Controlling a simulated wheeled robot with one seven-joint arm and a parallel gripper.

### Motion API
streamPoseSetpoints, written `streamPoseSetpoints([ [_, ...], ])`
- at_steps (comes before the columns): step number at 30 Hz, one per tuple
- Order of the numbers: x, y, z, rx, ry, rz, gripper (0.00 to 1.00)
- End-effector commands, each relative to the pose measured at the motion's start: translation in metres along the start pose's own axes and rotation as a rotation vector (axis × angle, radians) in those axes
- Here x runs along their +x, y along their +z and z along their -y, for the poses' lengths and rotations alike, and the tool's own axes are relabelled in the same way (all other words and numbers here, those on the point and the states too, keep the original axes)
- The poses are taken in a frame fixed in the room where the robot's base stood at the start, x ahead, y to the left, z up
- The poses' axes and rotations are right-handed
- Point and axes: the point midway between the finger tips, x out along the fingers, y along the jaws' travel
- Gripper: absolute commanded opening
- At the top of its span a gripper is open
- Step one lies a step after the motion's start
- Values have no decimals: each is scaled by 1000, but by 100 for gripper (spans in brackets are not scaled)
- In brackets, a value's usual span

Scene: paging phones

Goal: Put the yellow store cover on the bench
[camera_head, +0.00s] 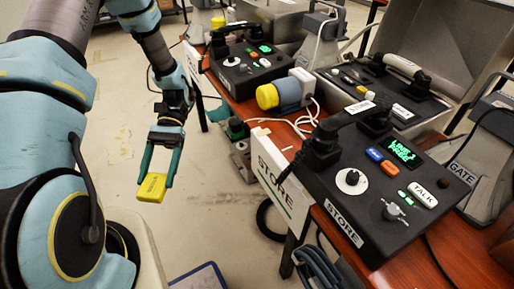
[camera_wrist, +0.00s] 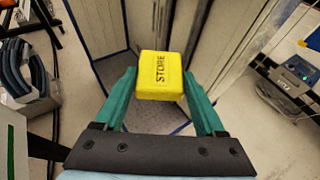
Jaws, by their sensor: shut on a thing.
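The yellow store cover (camera_head: 152,187) is a small box-shaped piece. Its lettering reads STORE in the wrist view (camera_wrist: 161,76). My gripper (camera_head: 158,180) is shut on it, with a green finger on each side, and it also shows in the wrist view (camera_wrist: 160,85). The cover hangs in the air over the floor, left of the bench and apart from it. The bench (camera_head: 262,122) has a reddish-brown top and runs along the right of the head view.
The black STORE paging phone (camera_head: 385,215) stands at the bench's near end, with a STORE sign (camera_head: 277,185) at the edge. A blue and yellow plug (camera_head: 285,95), white cables and other phones crowd the top. Floor left of the bench is mostly clear.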

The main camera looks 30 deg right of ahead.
Motion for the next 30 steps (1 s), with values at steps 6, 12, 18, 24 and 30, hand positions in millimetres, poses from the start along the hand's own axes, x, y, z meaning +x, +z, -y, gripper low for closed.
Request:
streamPoseSetpoints([
  [6, -30, -14, -108, -181, 441, -4, 16],
  [12, -91, -14, -197, -334, 814, -7, 16],
  [18, -158, -2, -256, -453, 1102, -8, 16],
  [24, -197, 6, -279, -514, 1245, -4, 16],
  [30, -192, -20, -281, -527, 1264, 2, 16],
])
